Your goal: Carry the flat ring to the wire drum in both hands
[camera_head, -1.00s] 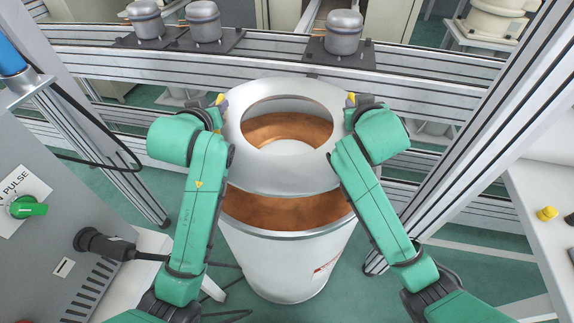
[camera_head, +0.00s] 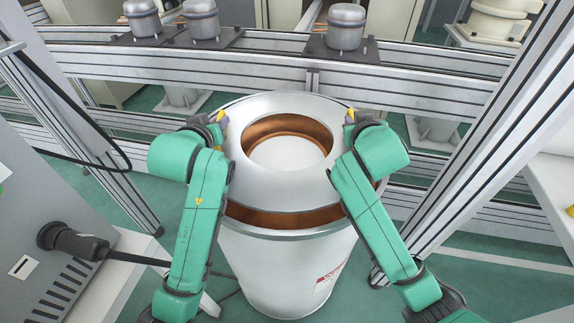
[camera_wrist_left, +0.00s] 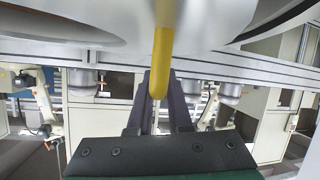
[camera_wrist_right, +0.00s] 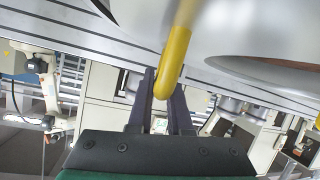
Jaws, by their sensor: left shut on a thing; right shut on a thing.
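The flat ring (camera_head: 290,196), silvery white with a round hole, is held between my two grippers above the open wire drum. The white drum (camera_head: 282,270) stands upright on the floor, with copper wire (camera_head: 265,217) showing below the ring's near edge and through its hole. My left gripper (camera_head: 221,117) is shut on a yellow handle at the ring's left side; this handle (camera_wrist_left: 161,65) shows in the left wrist view. My right gripper (camera_head: 352,115) is shut on a matching yellow handle (camera_wrist_right: 174,65) at the right side. Whether the ring's far edge touches the drum is hidden.
A grey machine cabinet (camera_head: 45,235) with a black plug stands at the left. A white table (camera_head: 545,185) is at the right. Green floor surrounds the drum.

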